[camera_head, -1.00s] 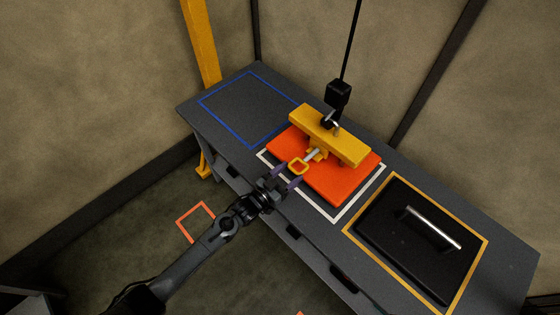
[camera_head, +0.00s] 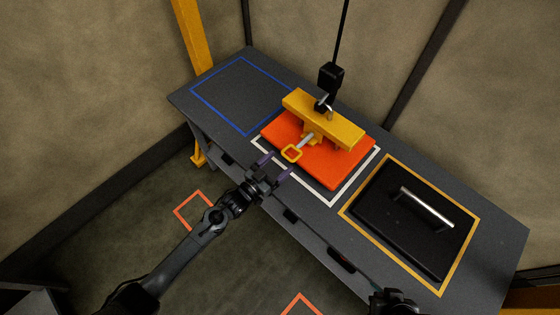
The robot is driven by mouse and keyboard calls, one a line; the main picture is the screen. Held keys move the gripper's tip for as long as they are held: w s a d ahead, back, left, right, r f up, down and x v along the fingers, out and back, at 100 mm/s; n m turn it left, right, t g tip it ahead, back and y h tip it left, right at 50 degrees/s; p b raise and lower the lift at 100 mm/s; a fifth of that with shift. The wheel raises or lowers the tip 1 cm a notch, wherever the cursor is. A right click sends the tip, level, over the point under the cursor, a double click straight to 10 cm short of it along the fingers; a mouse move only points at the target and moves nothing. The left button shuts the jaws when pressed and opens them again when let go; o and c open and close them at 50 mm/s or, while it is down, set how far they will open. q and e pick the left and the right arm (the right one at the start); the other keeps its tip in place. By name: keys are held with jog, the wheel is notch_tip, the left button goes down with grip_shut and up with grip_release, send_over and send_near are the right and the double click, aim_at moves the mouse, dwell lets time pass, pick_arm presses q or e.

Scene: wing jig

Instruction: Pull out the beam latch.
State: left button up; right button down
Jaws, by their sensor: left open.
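The rod runs into the yellow beam (camera_head: 335,122), which lies across an orange-red panel (camera_head: 330,172). My left gripper (camera_head: 278,165) is open, its purple-tipped fingers just short of the ring on the near left side. It looks empty and apart from the ring, though the exact gap is hard to tell. Part of my right arm's end (camera_head: 395,300) shows at the bottom edge. Its fingers cannot be made out.
A black cable with a hook block (camera_head: 330,77) hangs onto the beam. The grey table (camera_head: 415,163) has a blue-outlined empty area (camera_head: 240,92) at the back left. A black lid with a silver handle (camera_head: 425,207) lies in a yellow outline at right.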

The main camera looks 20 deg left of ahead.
pick_arm(q)
jog(key=p+v, duration=0.1)
jog(key=v, duration=0.8)
jog(key=shift+a, duration=0.25)
jog(key=shift+s, duration=0.15)
